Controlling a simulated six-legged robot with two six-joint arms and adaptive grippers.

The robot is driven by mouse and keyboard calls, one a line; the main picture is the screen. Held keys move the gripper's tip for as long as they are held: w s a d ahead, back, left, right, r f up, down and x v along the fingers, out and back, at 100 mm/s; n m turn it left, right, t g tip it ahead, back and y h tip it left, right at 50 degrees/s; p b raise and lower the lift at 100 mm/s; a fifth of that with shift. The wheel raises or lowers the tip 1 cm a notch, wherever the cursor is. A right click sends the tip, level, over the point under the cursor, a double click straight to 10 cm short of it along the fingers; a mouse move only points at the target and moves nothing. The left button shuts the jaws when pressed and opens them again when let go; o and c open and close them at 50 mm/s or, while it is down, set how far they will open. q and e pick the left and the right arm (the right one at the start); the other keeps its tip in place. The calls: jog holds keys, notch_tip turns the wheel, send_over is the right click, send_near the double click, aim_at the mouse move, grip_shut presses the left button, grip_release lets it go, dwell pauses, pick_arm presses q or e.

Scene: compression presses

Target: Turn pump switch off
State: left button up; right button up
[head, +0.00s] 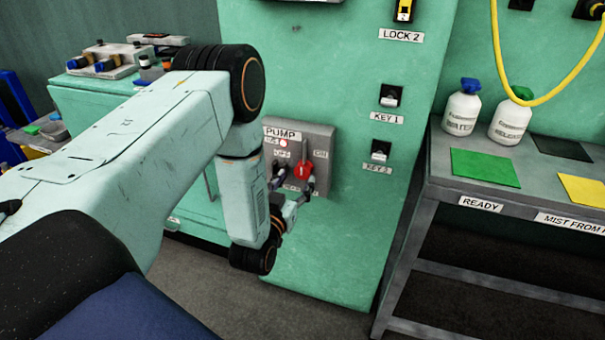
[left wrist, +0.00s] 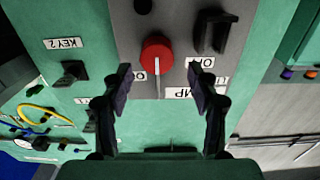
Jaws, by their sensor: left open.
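The grey pump panel (head: 325,140) is on the green press front, with PUMP, OFF and ON labels. Its red round switch (head: 303,170) sits right of the middle, between the OFF label at left and the ON label at right. The left wrist view, upside down, shows the red switch (left wrist: 157,48) with a thin pale pointer running down toward the labels. My left gripper (head: 291,187) is at the panel, below the switch. In the left wrist view its open fingers (left wrist: 160,82) stand either side of the pointer; contact cannot be told. My right gripper is not in view.
A small red light (head: 284,143) glows on the panel. A black switch (left wrist: 213,31) is beside the red one. Key switches KEY 1 (head: 390,97) and KEY 2 (head: 380,151) are to the right. A grey table (head: 440,170) with bottles stands further right.

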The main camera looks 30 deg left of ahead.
aim_at(301, 172)
pick_arm(q)
jog(key=x, duration=0.3)
jog(key=shift+w+d+b, duration=0.1)
jog(key=shift+w+b, duration=0.25)
jog(key=shift+w, duration=0.35)
grip_shut()
